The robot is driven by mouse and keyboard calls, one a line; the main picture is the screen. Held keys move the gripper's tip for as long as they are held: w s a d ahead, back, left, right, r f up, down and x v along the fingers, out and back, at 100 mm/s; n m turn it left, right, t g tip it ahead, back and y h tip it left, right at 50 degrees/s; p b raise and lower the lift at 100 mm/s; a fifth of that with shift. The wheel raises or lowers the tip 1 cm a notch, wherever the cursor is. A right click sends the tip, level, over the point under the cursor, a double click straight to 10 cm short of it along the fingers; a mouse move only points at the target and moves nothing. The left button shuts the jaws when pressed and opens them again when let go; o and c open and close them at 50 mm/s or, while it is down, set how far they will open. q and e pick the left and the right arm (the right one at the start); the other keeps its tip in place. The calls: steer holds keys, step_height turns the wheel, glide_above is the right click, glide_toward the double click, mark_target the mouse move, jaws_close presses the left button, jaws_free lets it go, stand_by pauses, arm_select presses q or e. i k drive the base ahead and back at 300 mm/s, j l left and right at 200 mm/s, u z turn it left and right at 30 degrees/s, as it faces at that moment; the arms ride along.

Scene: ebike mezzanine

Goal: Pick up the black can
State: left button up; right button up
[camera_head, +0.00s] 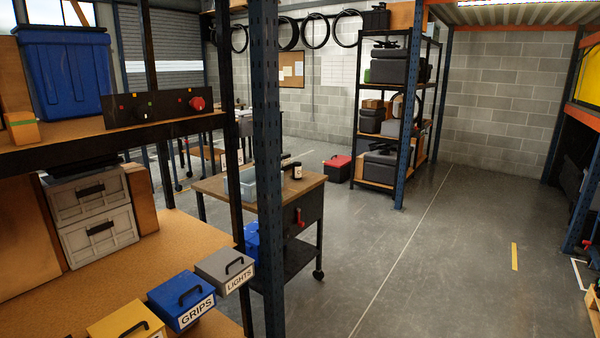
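A small dark cylinder with a pale label (297,172) stands upright near the right edge of a wooden-topped workbench (309,184). It may be the black can; it is too small to be sure. A translucent pale bin (249,182) is beside it to the left, partly hidden by a blue post. Neither of my grippers is in view.
A blue rack post (268,130) stands between me and the bench. The near-left shelf holds boxes labelled GRIPS (181,299) and LIGHTS (225,269), and a yellow box (126,324). A red-lidded box (337,168) is on the floor. The floor right of the bench is clear.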

mark_target(296, 166)
steer(key=i+z, duration=0.1)
steer(key=z, duration=0.15)
steer(key=i+z, duration=0.1)
steer(key=z, duration=0.2)
steer(key=i, duration=1.55)
steer(key=i+z, duration=0.1)
steer(key=i, duration=1.5)
